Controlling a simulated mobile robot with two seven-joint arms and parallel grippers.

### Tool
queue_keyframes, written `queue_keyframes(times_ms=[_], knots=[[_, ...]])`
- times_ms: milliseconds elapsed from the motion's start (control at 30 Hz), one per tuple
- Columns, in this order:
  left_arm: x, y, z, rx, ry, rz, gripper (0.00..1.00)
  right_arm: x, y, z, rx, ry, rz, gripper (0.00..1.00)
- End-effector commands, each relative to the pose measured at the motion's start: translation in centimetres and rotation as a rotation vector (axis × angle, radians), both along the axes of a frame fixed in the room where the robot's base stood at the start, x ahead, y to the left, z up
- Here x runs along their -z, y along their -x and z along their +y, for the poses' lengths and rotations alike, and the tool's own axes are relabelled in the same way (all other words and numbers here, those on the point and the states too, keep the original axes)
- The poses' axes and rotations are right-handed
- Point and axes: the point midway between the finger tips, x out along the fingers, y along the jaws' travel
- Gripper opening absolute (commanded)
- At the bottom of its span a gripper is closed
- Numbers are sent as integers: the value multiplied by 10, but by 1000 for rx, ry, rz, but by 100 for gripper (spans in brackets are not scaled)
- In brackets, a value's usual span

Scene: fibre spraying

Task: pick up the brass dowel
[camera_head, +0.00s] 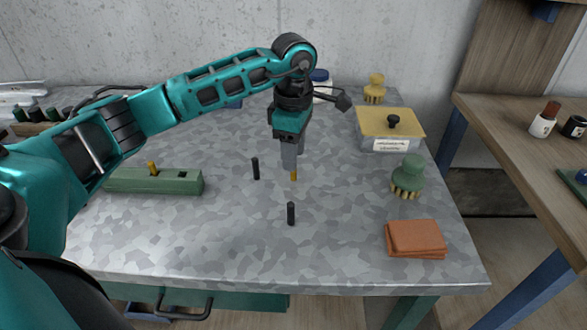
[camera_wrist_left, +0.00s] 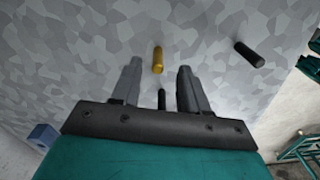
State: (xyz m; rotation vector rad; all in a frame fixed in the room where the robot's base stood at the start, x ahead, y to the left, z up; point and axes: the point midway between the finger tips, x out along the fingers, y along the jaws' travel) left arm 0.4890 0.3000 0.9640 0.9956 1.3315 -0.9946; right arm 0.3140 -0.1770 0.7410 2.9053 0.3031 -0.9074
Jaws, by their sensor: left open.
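The brass dowel (camera_head: 293,175) stands upright on the grey mottled table, just below my left gripper (camera_head: 291,165). In the left wrist view the brass dowel (camera_wrist_left: 158,60) shows beyond the fingertips, in line with the gap between them. My left gripper (camera_wrist_left: 157,72) is open and empty, with its two grey fingers apart. In the head view the fingers partly hide the top of the dowel. My right gripper is not in view.
Black dowels stand close by, one left (camera_head: 255,168) and one in front (camera_head: 291,213). A green block (camera_head: 180,182) with a brass peg lies left. A green brush (camera_head: 408,175), an orange cloth (camera_head: 415,239) and a yellow-lidded box (camera_head: 390,123) are right. The front middle is mostly clear.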

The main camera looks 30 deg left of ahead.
Motion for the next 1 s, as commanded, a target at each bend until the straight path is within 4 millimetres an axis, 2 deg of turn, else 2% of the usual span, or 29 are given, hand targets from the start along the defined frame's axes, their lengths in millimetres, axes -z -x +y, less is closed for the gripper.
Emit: queue_keyframes(times_ms=[100,233,533,1000], knots=[[20,-1,1,-2,0,5,44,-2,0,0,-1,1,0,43],[36,-1,1,0,1,2,44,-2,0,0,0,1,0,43],[42,-2,1,0,1,1,44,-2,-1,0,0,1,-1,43],[42,-2,1,0,1,0,0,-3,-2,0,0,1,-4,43]])
